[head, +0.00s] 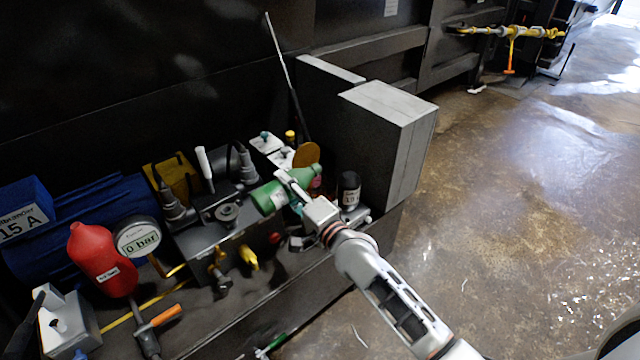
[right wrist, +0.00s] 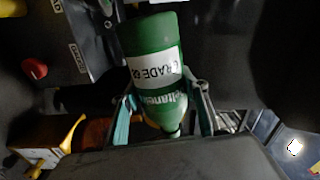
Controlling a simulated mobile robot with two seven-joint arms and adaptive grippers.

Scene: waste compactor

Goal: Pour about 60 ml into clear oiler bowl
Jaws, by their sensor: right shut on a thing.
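A green bottle (head: 268,198) with a white label lies tilted close to horizontal above the machinery, its wide base to the left and its narrow end to the upper right. My right gripper (head: 292,186) is shut on it. In the right wrist view the bottle (right wrist: 150,45) shows its "GRADE" label, and the fingers (right wrist: 166,112) close on both sides of its narrowing end. I cannot make out the clear oiler bowl for sure; the area beyond the bottle's narrow end is crowded and partly hidden. Whether any liquid flows cannot be seen. My left gripper is not in view.
A dark bottle (head: 348,190) stands just right of the gripper, before a large grey box (head: 395,115). A red bottle (head: 100,262) and a gauge reading 0 bar (head: 138,238) stand left. Yellow-handled valves (head: 248,257) stick out in front. The floor at right is clear.

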